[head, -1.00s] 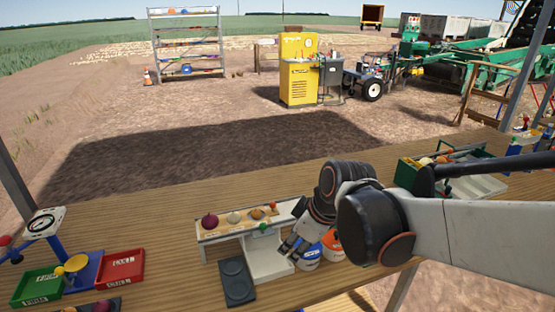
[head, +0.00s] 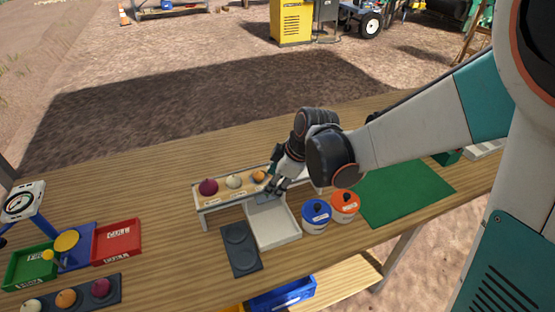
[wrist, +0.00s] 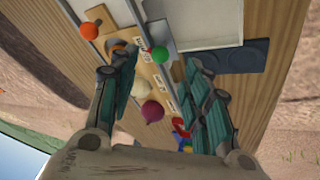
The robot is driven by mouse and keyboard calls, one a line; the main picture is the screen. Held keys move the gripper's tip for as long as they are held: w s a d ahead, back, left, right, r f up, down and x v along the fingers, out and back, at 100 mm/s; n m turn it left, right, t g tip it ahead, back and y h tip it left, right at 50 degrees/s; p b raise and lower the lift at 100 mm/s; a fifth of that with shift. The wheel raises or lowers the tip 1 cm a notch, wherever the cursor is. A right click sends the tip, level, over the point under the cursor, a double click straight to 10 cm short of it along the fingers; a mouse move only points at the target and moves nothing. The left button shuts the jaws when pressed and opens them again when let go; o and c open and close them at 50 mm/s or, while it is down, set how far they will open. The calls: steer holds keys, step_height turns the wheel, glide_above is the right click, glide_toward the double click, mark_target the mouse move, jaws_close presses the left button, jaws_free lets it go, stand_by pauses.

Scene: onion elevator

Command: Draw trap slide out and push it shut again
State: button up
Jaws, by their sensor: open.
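A raised sorting stand (head: 215,199) holds a red onion (head: 208,187), a white onion (head: 234,181) and an orange onion (head: 258,176). A white tray (head: 275,228) sits low in front of its right part. My gripper (head: 270,188) is over the stand's right part, its fingers spread and empty. In the wrist view, a green knob (wrist: 159,54) on the stand's front edge lies between the open fingers, nearer one of them. A red knob (wrist: 88,30) is on the opposite edge. I cannot tell which knob belongs to the trap slide. My gripper hides both knobs in the head view.
A dark two-ring pad (head: 240,248) lies left of the tray. Blue (head: 316,222) and orange-lidded (head: 344,207) pots stand to its right, close by. A green mat (head: 410,190) lies farther right. Red (head: 117,242) and green (head: 30,265) bins are at left.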

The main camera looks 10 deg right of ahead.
mark_target(258, 176)
steer(key=b+x, duration=0.1)
steer(key=x, duration=0.5)
steer(key=shift+f+b, duration=0.15)
steer(key=shift+b, duration=0.25)
jaws_close()
